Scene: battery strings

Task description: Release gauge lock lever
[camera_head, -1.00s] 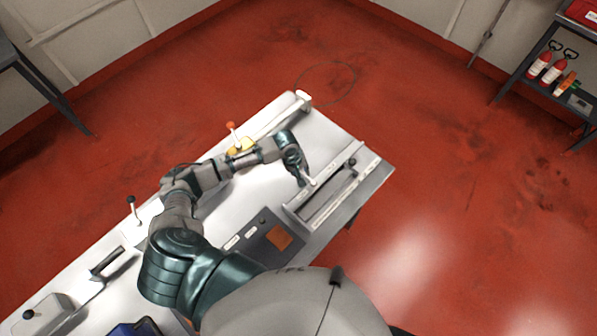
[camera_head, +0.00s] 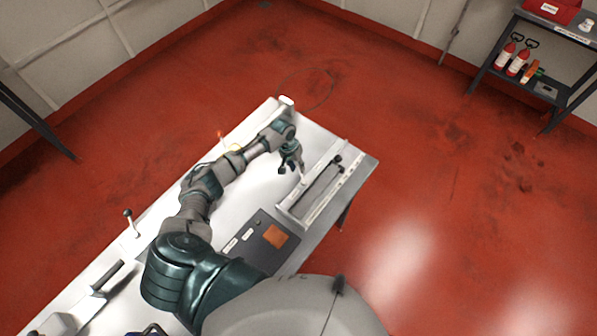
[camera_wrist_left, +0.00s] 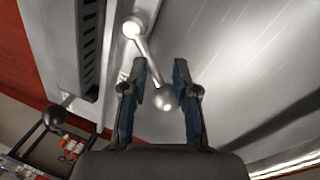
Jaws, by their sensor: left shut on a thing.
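The gauge lock lever (camera_head: 302,178) is a short pale lever at the left side of the long slotted gauge (camera_head: 350,178) on the bench. In the left wrist view the lever (camera_wrist_left: 147,60) runs from a pale round end to a grey ball. My left gripper (camera_head: 299,168) reaches down at the lever. The exact contact is hard to see. My right gripper is not in view.
A black knob (camera_head: 338,158) stands on the gauge, and shows in the wrist view (camera_wrist_left: 54,117). A dark panel with an orange patch (camera_head: 275,236) lies beside the gauge. Another black-topped lever (camera_head: 129,214) stands left. A shelf (camera_head: 560,95) with red bottles is at right.

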